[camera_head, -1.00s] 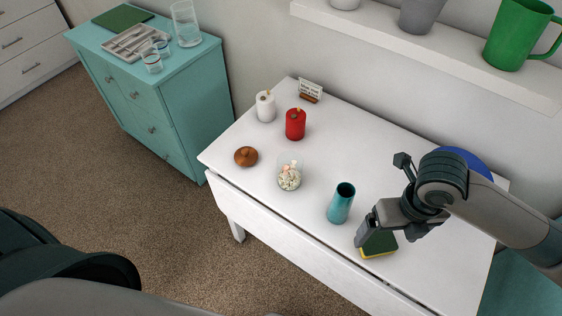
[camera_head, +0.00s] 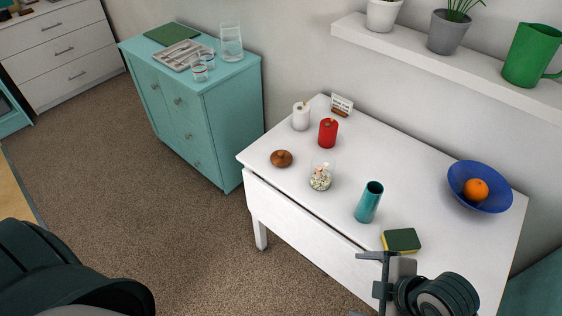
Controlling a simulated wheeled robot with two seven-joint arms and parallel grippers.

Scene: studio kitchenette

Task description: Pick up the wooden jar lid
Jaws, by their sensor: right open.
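The wooden jar lid (camera_head: 281,158), round and brown with a small knob, lies on the white table (camera_head: 420,165) near its left edge. A glass jar (camera_head: 320,177) with pale contents stands just right of it. My right gripper (camera_head: 361,285) is at the table's front edge, low in the picture. Its fingers are apart with nothing between them, well to the right and front of the lid. My left gripper is out of view; only a dark part of my own body shows at lower left.
A teal cup (camera_head: 368,203) and a green and yellow sponge (camera_head: 401,240) stand between the right gripper and the jar. A red candle (camera_head: 327,133), a white candle (camera_head: 300,117) and a small sign (camera_head: 341,104) are behind the lid. A blue bowl (camera_head: 480,187) holds an orange (camera_head: 476,189).

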